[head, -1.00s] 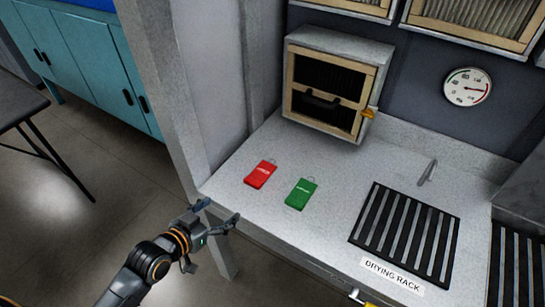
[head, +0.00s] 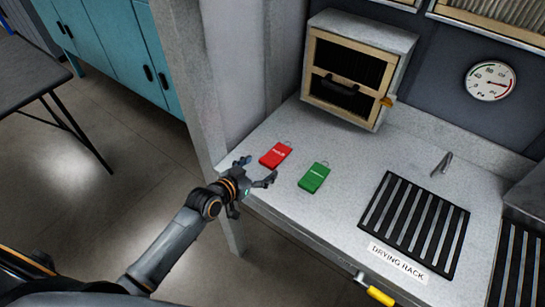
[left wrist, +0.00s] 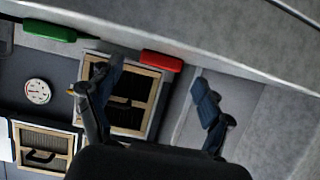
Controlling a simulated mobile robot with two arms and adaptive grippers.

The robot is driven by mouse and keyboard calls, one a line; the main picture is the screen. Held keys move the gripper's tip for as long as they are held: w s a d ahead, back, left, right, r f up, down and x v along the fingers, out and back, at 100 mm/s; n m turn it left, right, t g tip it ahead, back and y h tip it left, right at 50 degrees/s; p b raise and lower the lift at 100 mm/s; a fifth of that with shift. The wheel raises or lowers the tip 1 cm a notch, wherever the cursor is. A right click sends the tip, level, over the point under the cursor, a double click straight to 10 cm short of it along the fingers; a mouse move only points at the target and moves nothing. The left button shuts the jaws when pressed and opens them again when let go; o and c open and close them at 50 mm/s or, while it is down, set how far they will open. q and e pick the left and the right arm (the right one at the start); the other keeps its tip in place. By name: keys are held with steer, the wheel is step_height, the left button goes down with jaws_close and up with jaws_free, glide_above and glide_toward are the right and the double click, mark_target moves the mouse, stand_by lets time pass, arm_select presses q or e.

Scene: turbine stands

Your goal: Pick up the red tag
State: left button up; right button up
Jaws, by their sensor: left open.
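The red tag (head: 276,155) lies flat on the grey counter (head: 340,219), near its left end, with a small wire loop at its far edge. It also shows in the left wrist view (left wrist: 161,60), above and between the fingers. My left gripper (head: 257,171) is open and empty at the counter's front left edge, just short of the red tag and apart from it. In the left wrist view its two fingers (left wrist: 155,100) are spread wide. My right gripper is not in view.
A green tag (head: 314,177) lies just right of the red one; it also shows in the left wrist view (left wrist: 50,30). A black drying rack (head: 414,225) is further right. A wood-framed cabinet (head: 357,68) stands behind the tags. A grey post (head: 190,80) rises at the counter's left end.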

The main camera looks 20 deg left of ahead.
mark_target(276, 155)
arm_select(q)
steer(key=shift+x, duration=1.35)
steer(key=shift+s, duration=0.1)
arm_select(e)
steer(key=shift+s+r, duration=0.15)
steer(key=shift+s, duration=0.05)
arm_select(q)
steer(key=shift+c, duration=0.4)
steer(key=c, duration=0.9)
steer(key=shift+c, duration=0.3)
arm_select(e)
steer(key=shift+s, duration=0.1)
arm_select(q)
steer(key=shift+r, duration=0.15)
